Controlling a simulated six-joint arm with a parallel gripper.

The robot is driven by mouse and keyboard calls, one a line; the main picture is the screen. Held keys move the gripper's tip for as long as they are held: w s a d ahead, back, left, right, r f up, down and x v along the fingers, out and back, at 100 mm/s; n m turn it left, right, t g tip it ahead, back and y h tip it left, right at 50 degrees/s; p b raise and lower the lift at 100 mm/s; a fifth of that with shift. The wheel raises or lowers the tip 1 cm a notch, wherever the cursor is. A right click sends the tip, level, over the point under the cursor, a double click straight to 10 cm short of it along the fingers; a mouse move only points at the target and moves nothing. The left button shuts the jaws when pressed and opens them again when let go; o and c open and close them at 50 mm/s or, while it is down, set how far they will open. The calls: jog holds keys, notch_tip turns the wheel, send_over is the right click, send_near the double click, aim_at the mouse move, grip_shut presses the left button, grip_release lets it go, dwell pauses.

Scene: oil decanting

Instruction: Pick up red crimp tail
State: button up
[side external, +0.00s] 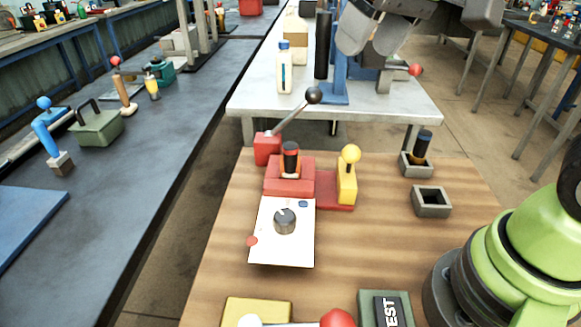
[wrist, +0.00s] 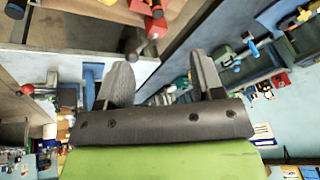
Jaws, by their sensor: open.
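A dark upright cylinder with a red band (side external: 291,158) stands in a red block (side external: 289,183) on the wooden table; it may be the red crimp tail, but I cannot tell for sure.
A yellow-knobbed lever (side external: 348,178) stands right of the red block, and a black-knobbed lever (side external: 296,112) rises behind it. A white plate (side external: 272,250) with a grey knob lies in front. An empty grey holder (side external: 431,202) is at the right. Bare wood lies between.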

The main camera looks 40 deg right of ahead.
jog(key=w+a+f+n+g, duration=0.1)
jog(key=w+f+n+g, duration=0.15)
jog(key=w+f, duration=0.7)
jog(key=n+g+h, duration=0.1)
jog(key=g, duration=0.1)
send_over(290, 158)
jog(key=f, duration=0.4)
jog(key=w+f, duration=0.1)
jog(key=f, duration=0.1)
jog(key=shift+d+f, duration=0.1)
jog(key=shift+d, duration=0.2)
notch_tip(290, 158, down, 4)
jog(key=shift+f, duration=0.25)
jog(key=shift+d+f, duration=0.2)
jog(key=shift+f, duration=2.55)
jog(key=c, duration=1.1)
